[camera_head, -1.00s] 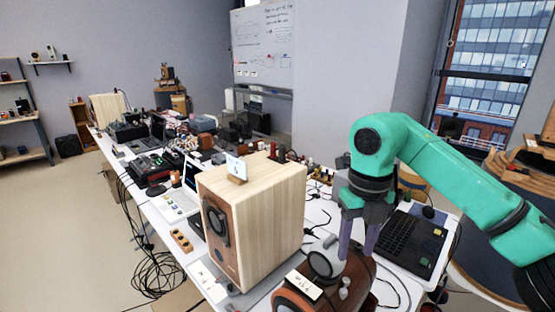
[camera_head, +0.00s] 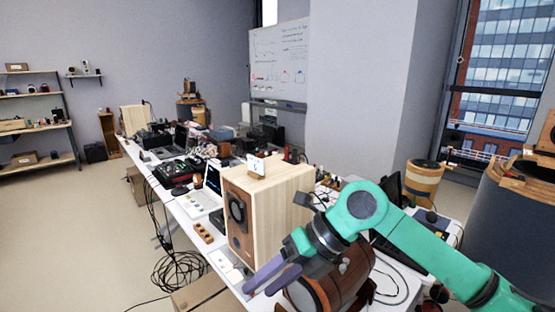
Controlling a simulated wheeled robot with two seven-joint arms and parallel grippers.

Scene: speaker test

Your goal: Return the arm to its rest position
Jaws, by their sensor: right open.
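My right arm (camera_head: 420,240) is green and comes in from the lower right, bent at a joint in front of the table. My right gripper (camera_head: 258,290) points down and to the left, its two purple-grey fingers apart and nothing seen between them. It is in front of the light wooden speaker (camera_head: 285,207), near the table's front edge. Behind the gripper and arm is a brown rounded speaker (camera_head: 335,285), partly hidden by them. I cannot tell whether the arm touches it. My left gripper is not in view.
The white table (camera_head: 205,235) runs back to the left, crowded with a laptop (camera_head: 212,180), cables and electronics. A cardboard box (camera_head: 200,292) and coiled black cables (camera_head: 178,268) are on the floor. Open floor (camera_head: 75,230) lies to the left. A dark drum-shaped stand (camera_head: 505,230) is at right.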

